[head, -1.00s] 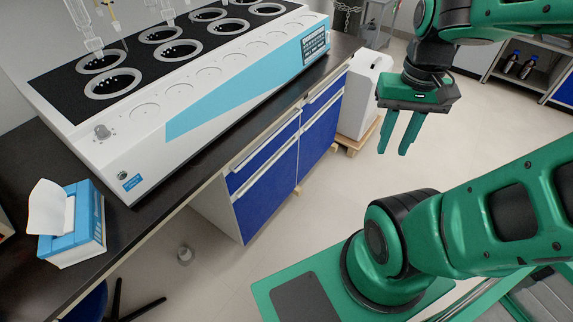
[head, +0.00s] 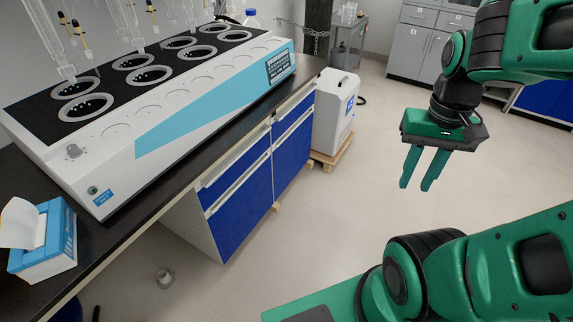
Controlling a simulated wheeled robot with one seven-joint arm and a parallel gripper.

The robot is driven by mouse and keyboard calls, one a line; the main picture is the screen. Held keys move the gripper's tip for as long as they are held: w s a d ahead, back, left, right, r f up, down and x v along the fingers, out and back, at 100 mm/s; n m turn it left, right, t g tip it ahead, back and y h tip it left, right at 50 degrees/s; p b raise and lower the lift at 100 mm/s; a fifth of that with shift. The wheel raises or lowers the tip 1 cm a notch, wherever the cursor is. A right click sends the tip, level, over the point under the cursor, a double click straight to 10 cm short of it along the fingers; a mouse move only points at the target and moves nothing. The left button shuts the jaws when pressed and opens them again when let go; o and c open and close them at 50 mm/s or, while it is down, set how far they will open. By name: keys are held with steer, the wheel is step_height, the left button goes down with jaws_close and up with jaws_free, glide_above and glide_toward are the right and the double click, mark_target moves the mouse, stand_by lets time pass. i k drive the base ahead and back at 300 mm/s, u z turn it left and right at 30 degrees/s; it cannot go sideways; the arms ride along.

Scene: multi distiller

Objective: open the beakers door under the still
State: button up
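The still (head: 165,110) is a long white unit with a light-blue stripe and a black top with round heating wells. It stands on a dark bench. Under it is a cabinet with blue fronts in two columns, each with a narrow upper front and a taller door, the left door (head: 241,213) and the right door (head: 292,157). All look shut. No label shows which is the beakers door. My gripper (head: 416,187) points down, its two green fingers apart and empty. It hangs over open floor, to the right of the cabinet and clear of it.
A blue and white tissue box (head: 45,245) is at the bench's near left end. A white machine (head: 335,112) on a wooden pallet is beside the cabinet's far end. The floor before the doors is clear.

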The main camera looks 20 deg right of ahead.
mark_target(232, 217)
steer(key=z, duration=0.2)
steer(key=i, duration=0.85)
steer(key=u, duration=0.8)
